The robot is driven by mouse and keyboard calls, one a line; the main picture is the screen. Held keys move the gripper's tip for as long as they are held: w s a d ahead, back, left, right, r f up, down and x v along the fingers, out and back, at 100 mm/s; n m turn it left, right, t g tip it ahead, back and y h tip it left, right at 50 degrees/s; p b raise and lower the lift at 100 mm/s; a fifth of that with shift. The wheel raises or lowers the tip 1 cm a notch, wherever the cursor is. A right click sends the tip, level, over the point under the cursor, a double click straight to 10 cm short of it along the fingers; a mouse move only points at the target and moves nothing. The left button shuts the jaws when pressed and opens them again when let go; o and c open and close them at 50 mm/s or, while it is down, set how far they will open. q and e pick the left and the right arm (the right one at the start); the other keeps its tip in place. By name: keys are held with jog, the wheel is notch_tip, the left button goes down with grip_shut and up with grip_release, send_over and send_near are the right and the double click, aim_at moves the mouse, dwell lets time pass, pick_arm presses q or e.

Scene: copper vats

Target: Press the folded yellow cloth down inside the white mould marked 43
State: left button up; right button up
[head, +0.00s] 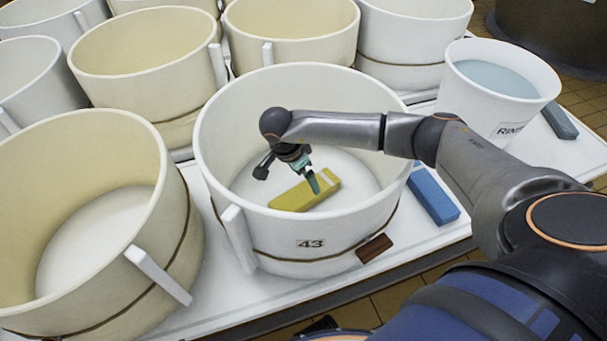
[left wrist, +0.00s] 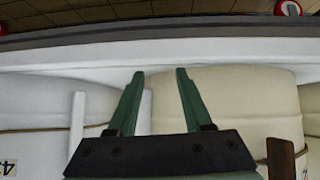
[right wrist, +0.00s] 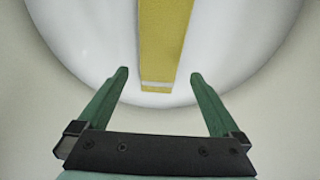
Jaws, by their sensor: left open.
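The white mould marked 43 (head: 222,115) stands upright in the middle of the head view, its number on the near outer wall. The folded yellow cloth (head: 292,200) lies inside it on the white floor, with a pale band near one end; it also shows in the right wrist view (right wrist: 165,30). My right gripper (head: 313,184) is inside the mould, pointing down over the cloth's banded end. In the right wrist view its fingers (right wrist: 159,75) are spread and hold nothing. My left gripper (left wrist: 160,73) is open and empty, near the table edge and outer mould walls.
A cream mould (head: 150,150) stands close on the left, and several more moulds crowd behind. A white bucket of water (head: 475,100) stands at the right. A blue block (head: 433,195) lies on the white table beside mould 43, and a brown piece (head: 374,248) is by its base.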

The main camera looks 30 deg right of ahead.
jog(key=p+v, duration=0.2)
jog(key=v, duration=1)
jog(key=shift+r, duration=0.25)
